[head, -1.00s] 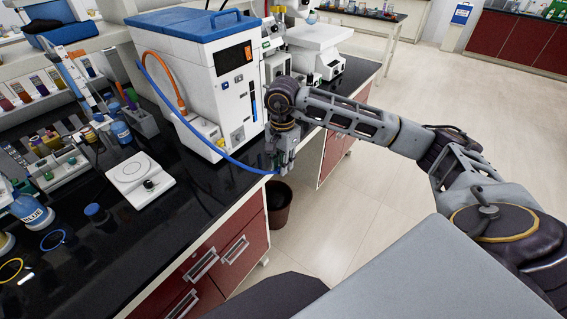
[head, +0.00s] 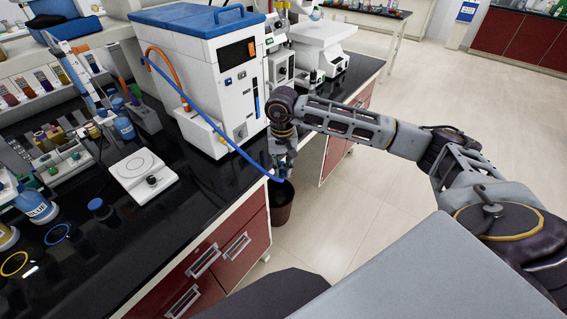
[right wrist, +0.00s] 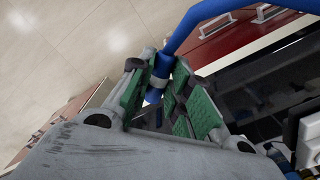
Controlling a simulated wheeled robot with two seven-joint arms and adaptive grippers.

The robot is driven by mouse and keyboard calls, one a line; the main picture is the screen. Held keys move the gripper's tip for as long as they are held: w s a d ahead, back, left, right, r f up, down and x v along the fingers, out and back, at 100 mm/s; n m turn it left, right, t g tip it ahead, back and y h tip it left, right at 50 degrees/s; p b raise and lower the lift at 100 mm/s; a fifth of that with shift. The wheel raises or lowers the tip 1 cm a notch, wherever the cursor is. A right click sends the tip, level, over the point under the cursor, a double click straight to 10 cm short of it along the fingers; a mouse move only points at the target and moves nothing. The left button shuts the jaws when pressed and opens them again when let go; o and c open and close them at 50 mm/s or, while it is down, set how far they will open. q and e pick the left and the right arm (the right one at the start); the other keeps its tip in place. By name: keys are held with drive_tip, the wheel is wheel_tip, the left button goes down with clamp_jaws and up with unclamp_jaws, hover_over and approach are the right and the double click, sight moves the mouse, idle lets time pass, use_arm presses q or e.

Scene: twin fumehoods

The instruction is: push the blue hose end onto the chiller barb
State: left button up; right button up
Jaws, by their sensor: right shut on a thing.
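The chiller (head: 200,72) is a white box with a blue lid on the black bench in the head view. I cannot make out its free barb. The blue hose (head: 205,116) runs from the chiller's upper left side down across its front to my right gripper (head: 282,168). That gripper is beyond the bench's front edge, right of the chiller's lower front. In the right wrist view, its green-padded fingers (right wrist: 160,92) are shut around the blue hose near its end (right wrist: 153,95). The hose bends away above the fingers (right wrist: 187,25). My left gripper is not in view.
An orange hose (head: 166,66) loops down the chiller's left side. A dark bin (head: 281,207) is on the floor below the gripper. The floor at right is clear.

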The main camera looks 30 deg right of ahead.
drive_tip(key=shift+w+a+f+n, duration=0.1)
drive_tip(key=shift+a+f+n, duration=0.05)
drive_tip(key=shift+f+n, duration=0.6)
drive_tip(key=s+a+f+n, duration=0.1)
drive_tip(key=a+f+n, duration=0.2)
drive_tip(key=a+f, duration=0.3)
drive_tip(key=shift+s+a+f+n, duration=0.25)
drive_tip(key=shift+f+n, duration=0.1)
drive_tip(key=shift+f, duration=0.4)
